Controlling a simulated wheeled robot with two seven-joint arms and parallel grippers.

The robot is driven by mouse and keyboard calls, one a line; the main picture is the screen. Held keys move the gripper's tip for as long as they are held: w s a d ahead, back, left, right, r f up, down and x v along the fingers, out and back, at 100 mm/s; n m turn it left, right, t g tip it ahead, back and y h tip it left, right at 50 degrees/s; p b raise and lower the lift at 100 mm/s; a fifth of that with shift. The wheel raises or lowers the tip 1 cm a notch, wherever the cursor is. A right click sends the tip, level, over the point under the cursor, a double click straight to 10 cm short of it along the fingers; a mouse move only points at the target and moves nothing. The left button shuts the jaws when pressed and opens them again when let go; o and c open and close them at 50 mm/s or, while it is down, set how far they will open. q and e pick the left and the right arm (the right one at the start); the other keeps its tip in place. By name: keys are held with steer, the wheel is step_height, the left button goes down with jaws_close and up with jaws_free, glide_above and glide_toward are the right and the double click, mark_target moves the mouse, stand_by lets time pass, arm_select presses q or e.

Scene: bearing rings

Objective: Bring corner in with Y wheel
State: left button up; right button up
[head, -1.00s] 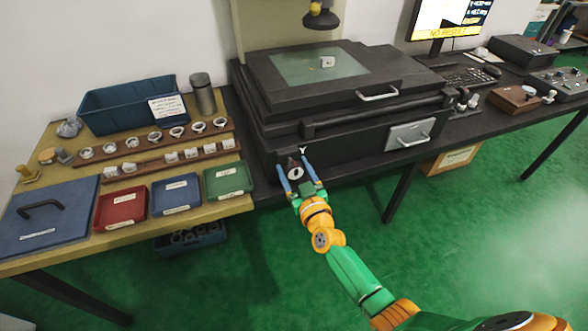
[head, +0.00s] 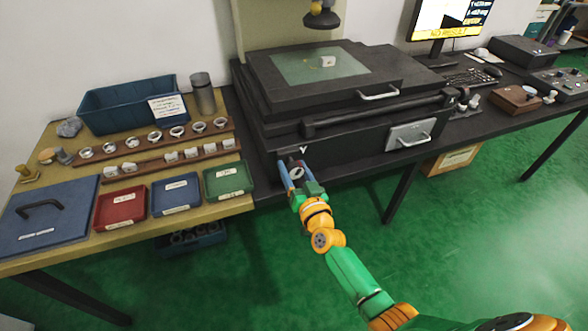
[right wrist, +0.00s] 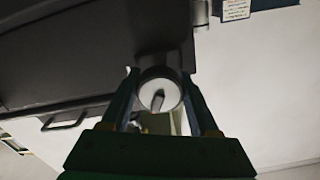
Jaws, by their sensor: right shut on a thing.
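The Y wheel (head: 296,173) is a small round knob with a pale face on the dark front of the measuring machine, below a white Y mark (head: 303,149). My right gripper (head: 294,170) is shut on it, one finger on each side. In the right wrist view the wheel (right wrist: 159,91) shows as a dark rim around a white face with a grey handle, between the fingertips (right wrist: 160,88). A small pale block (head: 327,61) sits on the glass stage (head: 295,68), under the lens head (head: 321,17). My left gripper is not in view.
The monitor (head: 452,17) shows a dark shape and a yellow "NO RESULT" band. Left are red (head: 120,222), blue (head: 176,209) and green (head: 228,194) trays and racks of rings.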

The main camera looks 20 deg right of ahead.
mark_target(296, 175)
steer(key=m, duration=0.6)
steer(key=shift+a+m+b, duration=0.1)
steer(key=shift+m+b, duration=0.2)
steer(key=shift+b, duration=0.05)
stand_by(0.3)
steer(key=o, duration=1.4)
steer(key=shift+c, duration=0.2)
steer(key=s+p, duration=0.1)
steer(key=s, duration=0.6)
steer(key=shift+s, duration=0.1)
